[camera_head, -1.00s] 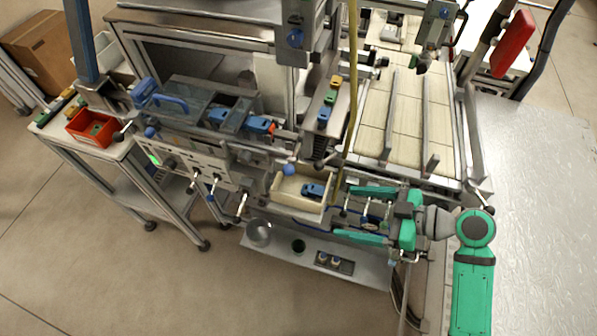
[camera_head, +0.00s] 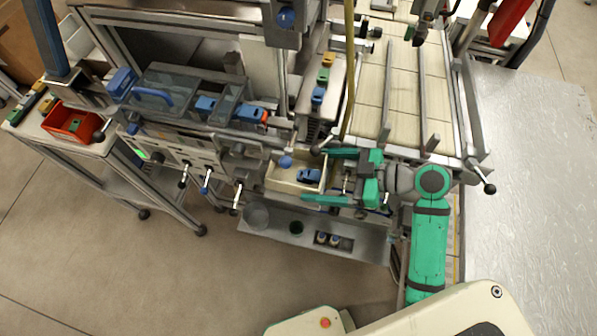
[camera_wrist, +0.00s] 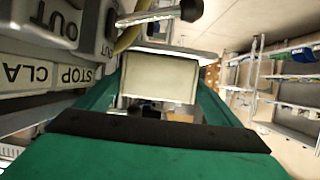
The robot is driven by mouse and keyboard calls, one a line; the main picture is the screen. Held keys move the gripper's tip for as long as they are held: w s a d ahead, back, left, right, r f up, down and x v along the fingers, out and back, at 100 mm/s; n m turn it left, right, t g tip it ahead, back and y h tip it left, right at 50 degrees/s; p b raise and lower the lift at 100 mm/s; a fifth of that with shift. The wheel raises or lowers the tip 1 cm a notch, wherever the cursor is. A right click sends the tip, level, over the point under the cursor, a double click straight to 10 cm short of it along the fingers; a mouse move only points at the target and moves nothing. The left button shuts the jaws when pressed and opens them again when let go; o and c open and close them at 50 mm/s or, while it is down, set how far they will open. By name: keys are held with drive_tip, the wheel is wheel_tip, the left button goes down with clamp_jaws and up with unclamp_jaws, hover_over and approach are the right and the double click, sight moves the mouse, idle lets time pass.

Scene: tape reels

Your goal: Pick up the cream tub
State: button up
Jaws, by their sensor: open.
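The cream tub (camera_head: 283,187) is an open, box-shaped bin at the front of the machine in the head view, with a blue item (camera_head: 309,175) inside. My green gripper (camera_head: 314,177) is open and comes at the tub from the right. One finger lies by the tub's far right side and the other by its near right side. In the wrist view the tub's pale end wall (camera_wrist: 160,78) shows ahead, between the two green fingers. I cannot tell whether either finger touches it.
Lever handles (camera_head: 206,181) stick out left of the tub. A blue ball knob (camera_head: 285,161) sits at its back edge.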

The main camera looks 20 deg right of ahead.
sight(307, 173)
drive_tip(key=x, duration=0.5)
drive_tip(key=shift+w+a+r, duration=0.1)
drive_tip(key=shift+w+a, duration=0.25)
drive_tip(key=c, duration=0.7)
